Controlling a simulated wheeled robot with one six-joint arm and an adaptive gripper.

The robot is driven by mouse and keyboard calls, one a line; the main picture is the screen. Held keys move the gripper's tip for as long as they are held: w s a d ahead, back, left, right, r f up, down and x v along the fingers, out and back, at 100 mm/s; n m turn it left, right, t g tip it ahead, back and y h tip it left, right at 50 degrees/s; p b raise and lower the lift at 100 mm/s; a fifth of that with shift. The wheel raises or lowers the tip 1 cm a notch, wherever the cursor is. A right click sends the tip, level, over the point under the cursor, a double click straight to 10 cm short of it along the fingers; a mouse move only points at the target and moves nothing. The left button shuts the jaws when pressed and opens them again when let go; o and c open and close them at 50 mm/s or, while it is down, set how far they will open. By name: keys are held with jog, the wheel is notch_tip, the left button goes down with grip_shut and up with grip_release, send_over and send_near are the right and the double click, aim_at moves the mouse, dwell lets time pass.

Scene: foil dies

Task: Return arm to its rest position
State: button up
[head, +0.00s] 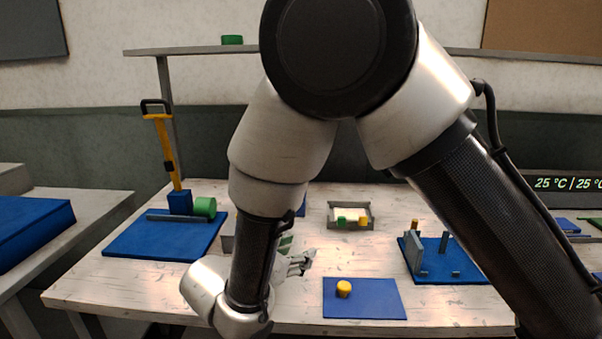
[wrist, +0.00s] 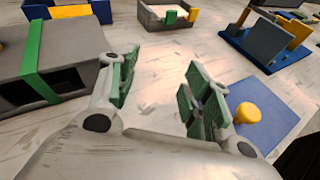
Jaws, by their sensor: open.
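My gripper (head: 300,262) is in the middle of the head view, above the light wooden table (head: 150,282). My arm bends down to it from the upper right. In the wrist view the two green-padded fingers of my gripper (wrist: 158,95) stand wide apart with nothing between them. Bare table shows through the gap. My arm hides part of the table's middle in the head view.
A grey box with a green band (wrist: 40,65) is close on the left. A grey tray (head: 335,226) lies behind. Blue boards with fixtures stand left (head: 135,240) and right (head: 460,270).

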jog(key=d+r+m+g, duration=0.1)
jog(key=d+m+g, duration=0.1)
jog(key=d, duration=0.2)
jog(key=d+r+m+g+h, duration=0.1)
jog(key=d+m+g, duration=0.1)
jog(key=d, duration=0.2)
jog(key=d+r+m+g, duration=0.1)
jog(key=d+m, duration=0.1)
jog(key=d, duration=0.2)
jog(key=shift+s+r+m+g+h, duration=0.1)
jog(key=shift+s+m+g+h, duration=0.2)
jog(key=shift+s+g+h, duration=0.1)
jog(key=s+d+r+m+y, duration=0.3)
jog(key=s+d+r+m, duration=0.1)
jog(key=d+m, duration=0.3)
jog(key=s+d+r+m+g+y, duration=0.1)
jog(key=s+d+r+m+y, duration=0.2)
jog(key=d, duration=0.8)
jog(key=s+d+r+m+g+y, duration=0.1)
jog(key=s+d+r+m+y, duration=0.2)
jog(key=s+d+r+m, duration=0.4)
jog(key=s+d+m, duration=0.1)
jog(key=d+m, duration=0.2)
jog(key=m, duration=0.1)
jog(key=shift+r, duration=0.15)
